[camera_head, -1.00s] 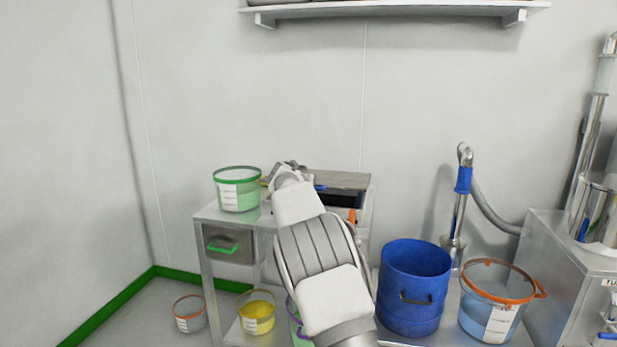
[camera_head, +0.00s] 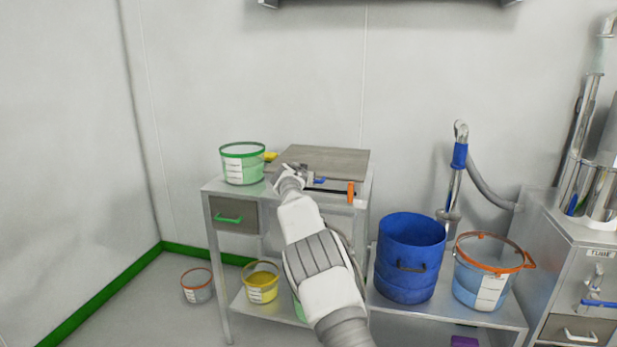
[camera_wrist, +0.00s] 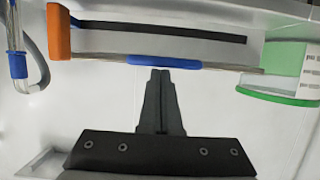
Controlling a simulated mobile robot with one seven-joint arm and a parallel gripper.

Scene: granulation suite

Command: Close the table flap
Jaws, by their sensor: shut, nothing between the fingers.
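The table flap (camera_head: 325,160) is a grey wood-look panel on top of the white table (camera_head: 215,186). It looks nearly flat, with a thin dark gap under its front edge. Its blue handle (camera_head: 320,181) is on the front edge and also shows in the wrist view (camera_wrist: 163,62). An orange piece (camera_head: 351,190) stands at the right end of the gap. My gripper (camera_head: 290,168) is shut and empty at the flap's front left. In the wrist view its fingertips (camera_wrist: 160,72) are close to the blue handle; I cannot tell whether they touch it.
A green-rimmed bucket (camera_head: 242,164) stands on the table left of the flap. A drawer with a green handle (camera_head: 229,219) is below it. A blue drum (camera_head: 410,258) and an orange-rimmed bucket (camera_head: 488,272) stand on a lower shelf to the right.

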